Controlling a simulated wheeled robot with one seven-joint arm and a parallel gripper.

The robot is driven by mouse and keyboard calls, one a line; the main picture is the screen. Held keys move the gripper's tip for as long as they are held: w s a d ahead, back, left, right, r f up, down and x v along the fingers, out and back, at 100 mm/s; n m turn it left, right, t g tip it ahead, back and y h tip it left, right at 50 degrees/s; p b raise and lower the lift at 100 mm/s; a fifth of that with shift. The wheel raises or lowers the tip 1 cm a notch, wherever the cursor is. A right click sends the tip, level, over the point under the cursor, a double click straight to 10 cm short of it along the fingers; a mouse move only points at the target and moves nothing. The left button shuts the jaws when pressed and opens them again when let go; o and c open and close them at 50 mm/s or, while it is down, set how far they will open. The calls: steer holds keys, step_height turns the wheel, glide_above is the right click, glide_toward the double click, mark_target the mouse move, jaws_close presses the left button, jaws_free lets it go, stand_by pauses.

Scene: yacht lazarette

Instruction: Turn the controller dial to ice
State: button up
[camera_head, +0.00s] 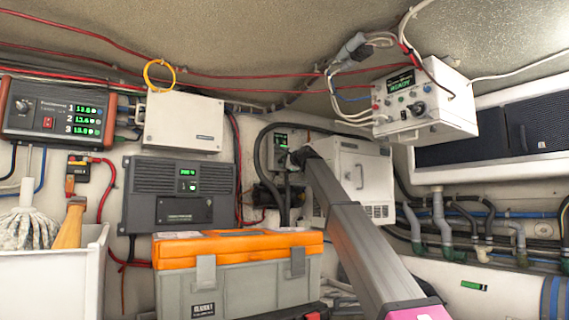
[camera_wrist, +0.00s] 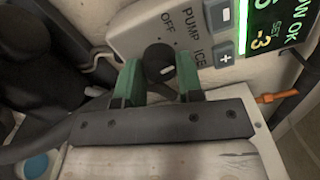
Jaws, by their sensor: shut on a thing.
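The controller dial (camera_wrist: 155,56) is a round black knob with a short white mark, on a grey controller panel (camera_wrist: 128,38). The labels OFF, PUMP and ICE run around its upper and right side. The white mark shows on the knob's lower right face; I cannot tell clearly which label it points at. My gripper (camera_wrist: 159,76) has its green fingertips shut on the dial, one on each side. In the head view the controller (camera_head: 283,139) is on the back wall, and my arm hides the dial and most of the gripper.
A lit display (camera_wrist: 270,30) and plus and minus buttons sit right of the dial. A white vented cabinet (camera_head: 368,183) stands right of the controller. A grey toolbox with an orange lid (camera_head: 230,247) is in front. Cables hang close around the controller.

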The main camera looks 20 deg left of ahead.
steer(key=m, duration=0.6)
steer(key=shift+f, duration=0.1)
steer(key=shift+m, duration=0.4)
steer(key=o, duration=0.9)
steer(key=shift+s, duration=0.1)
steer(key=v, duration=1)
steer(key=shift+s+d, duration=0.25)
